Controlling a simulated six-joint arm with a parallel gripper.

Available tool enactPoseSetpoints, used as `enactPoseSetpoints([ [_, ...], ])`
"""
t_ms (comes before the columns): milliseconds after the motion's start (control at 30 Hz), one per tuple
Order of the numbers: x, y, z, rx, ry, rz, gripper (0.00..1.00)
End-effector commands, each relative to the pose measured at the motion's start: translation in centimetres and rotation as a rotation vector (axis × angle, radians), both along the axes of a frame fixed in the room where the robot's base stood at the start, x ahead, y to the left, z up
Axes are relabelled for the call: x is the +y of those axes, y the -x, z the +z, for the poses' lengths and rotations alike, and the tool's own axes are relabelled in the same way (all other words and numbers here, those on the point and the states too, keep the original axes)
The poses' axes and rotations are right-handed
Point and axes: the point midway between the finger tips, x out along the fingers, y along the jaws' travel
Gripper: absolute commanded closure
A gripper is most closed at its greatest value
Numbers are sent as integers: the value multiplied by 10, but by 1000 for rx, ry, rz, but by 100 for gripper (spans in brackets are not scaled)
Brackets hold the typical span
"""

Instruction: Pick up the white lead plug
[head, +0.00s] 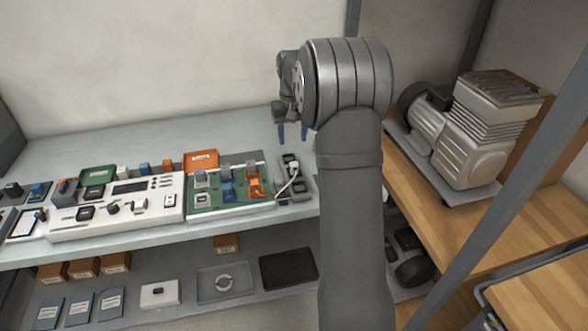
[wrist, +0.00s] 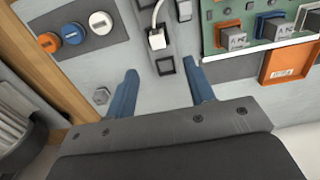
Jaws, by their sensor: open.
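The white lead plug (wrist: 157,40) shows at the top middle of the wrist view, with its white cable running up out of the picture. It sits on a dark grey strip with square sockets; I cannot tell whether it is seated in one. In the head view the plug (head: 294,167) is at the right end of the bench, beside the green board. My gripper (wrist: 160,68) is open and empty, its two blue fingers apart. The plug lies beyond the fingertips in the wrist view, between their lines. In the head view my gripper (head: 292,133) is above and behind the plug.
A green board (head: 230,193) with grey, blue and orange connectors lies left of the plug. An orange tray (wrist: 289,64) lies near the right finger in the wrist view. A panel with orange, blue and white round pieces (wrist: 73,34) is at left. A compressor (head: 470,135) stands right.

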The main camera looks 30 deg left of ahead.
Motion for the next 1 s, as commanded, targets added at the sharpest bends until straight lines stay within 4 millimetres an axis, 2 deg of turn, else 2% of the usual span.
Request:
enactPoseSetpoints([
  [100,-1,0,-27,2,2,-1,51],
  [200,-1,0,-43,1,1,-1,51],
  [567,-1,-2,-69,0,0,-2,51],
  [833,-3,-4,-106,1,1,-2,51],
  [1000,-2,-4,-110,-1,-1,-2,51],
])
